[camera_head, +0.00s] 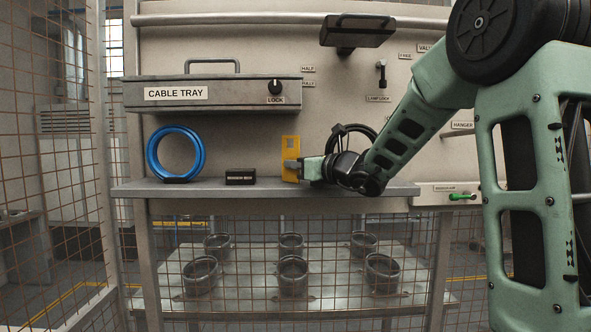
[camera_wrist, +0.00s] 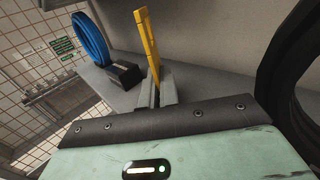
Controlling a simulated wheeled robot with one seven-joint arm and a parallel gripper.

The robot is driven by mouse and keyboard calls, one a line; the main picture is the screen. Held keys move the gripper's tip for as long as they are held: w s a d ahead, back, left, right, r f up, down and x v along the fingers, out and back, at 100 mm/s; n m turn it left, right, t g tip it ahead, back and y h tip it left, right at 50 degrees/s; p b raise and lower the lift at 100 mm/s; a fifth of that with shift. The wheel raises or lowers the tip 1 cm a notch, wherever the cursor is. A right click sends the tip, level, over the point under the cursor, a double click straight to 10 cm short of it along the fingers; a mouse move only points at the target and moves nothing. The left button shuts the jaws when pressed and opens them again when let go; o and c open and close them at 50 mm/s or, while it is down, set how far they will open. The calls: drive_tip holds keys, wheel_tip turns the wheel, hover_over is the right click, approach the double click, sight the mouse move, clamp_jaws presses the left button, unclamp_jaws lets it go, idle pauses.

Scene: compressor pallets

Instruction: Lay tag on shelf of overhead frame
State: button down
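A yellow tag (camera_head: 291,158) stands upright just above the grey shelf (camera_head: 225,190) of the overhead frame in the head view. My gripper (camera_head: 302,169) reaches in from the right and is shut on the tag's right side. In the wrist view the tag (camera_wrist: 147,45) is seen nearly edge-on, rising from between the two fingers of my gripper (camera_wrist: 155,92). I cannot tell whether the tag's lower edge touches the shelf.
A small black block (camera_head: 240,177) and a blue ring (camera_head: 175,154) stand on the shelf to the left. The cable tray box (camera_head: 213,93) hangs above them. A black coil (camera_head: 350,134) is behind my wrist. Bare shelf lies between block and tag.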

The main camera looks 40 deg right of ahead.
drive_tip(key=shift+f, duration=0.3)
drive_tip(key=c, duration=1.6)
unclamp_jaws()
drive_tip(key=shift+r, duration=0.1)
drive_tip(key=shift+c, duration=0.2)
drive_tip(key=shift+r, duration=0.1)
drive_tip(key=s+d+b, duration=0.2)
drive_tip(key=s+b, duration=0.2)
drive_tip(key=s, duration=0.8)
drive_tip(key=shift+w, duration=0.1)
